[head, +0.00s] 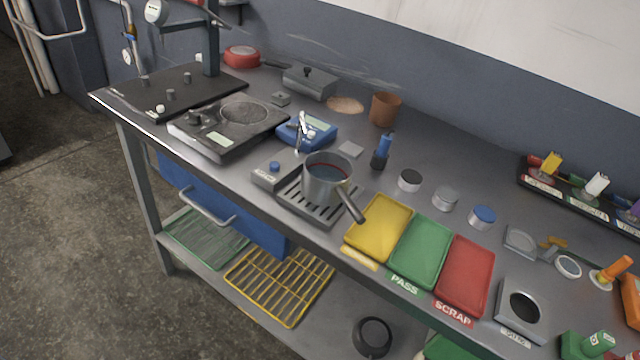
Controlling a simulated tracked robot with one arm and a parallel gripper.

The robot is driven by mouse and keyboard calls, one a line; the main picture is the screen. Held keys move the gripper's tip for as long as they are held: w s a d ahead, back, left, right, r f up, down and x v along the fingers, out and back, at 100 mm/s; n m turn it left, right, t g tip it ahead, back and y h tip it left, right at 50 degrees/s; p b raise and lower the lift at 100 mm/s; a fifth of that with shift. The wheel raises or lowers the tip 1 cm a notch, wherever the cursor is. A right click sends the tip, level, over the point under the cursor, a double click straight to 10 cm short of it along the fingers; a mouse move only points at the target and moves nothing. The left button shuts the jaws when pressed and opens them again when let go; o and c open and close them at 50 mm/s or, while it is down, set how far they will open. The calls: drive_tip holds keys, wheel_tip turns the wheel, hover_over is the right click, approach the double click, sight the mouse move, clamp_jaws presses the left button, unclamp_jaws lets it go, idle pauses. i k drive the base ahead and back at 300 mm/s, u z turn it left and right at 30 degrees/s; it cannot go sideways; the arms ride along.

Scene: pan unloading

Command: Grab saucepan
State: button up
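The saucepan (324,184) is a grey metal pot standing upright on a slotted drain grate at the middle of the bench. Its handle (350,203) points down and to the right, with a dark end near the yellow tray. Dark bluish liquid appears to be inside, with a reddish line around the inner wall. A small chrome tap (301,130) on a blue unit stands just behind the pan. My gripper is not in view.
Yellow (357,234), green (421,252) and red (466,275) trays lie right of the pan. A hotplate (215,142) stands to its left. A blue-topped bottle (381,151) and several small round tins are behind and right. The floor (90,240) in front is clear.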

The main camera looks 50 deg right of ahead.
sight(326, 177)
drive_tip(key=z, duration=0.1)
drive_tip(key=k, duration=1.05)
drive_tip(key=z, duration=0.75)
drive_tip(key=i, duration=1)
drive_tip(key=u, duration=0.05)
